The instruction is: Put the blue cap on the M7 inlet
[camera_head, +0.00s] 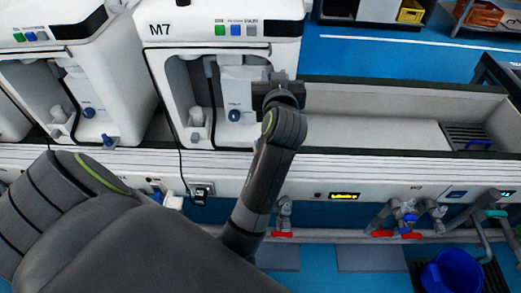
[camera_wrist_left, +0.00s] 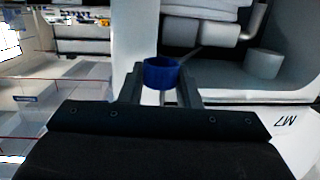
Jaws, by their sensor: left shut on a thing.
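The M7 machine (camera_head: 185,29) is a white unit with an open recess. My left gripper (camera_head: 272,84) is at the right side of this recess; its fingertips are hard to see there. In the left wrist view my left gripper (camera_wrist_left: 162,88) is shut on the blue cap (camera_wrist_left: 160,74), a short round piece between two dark fingers. I cannot make out the held cap in the head view. The wrist view shows white cylindrical fittings (camera_wrist_left: 264,63) inside the machine, apart from the cap. I cannot tell which is the inlet. My right gripper is not in view.
A blue round part (camera_head: 234,116) sits in the M7 recess. A similar white machine (camera_head: 50,22) stands to the left. An empty tray (camera_head: 375,130) lies right of M7. Pipes with red-handled valves (camera_head: 410,235) and a blue bucket (camera_head: 452,272) are in front.

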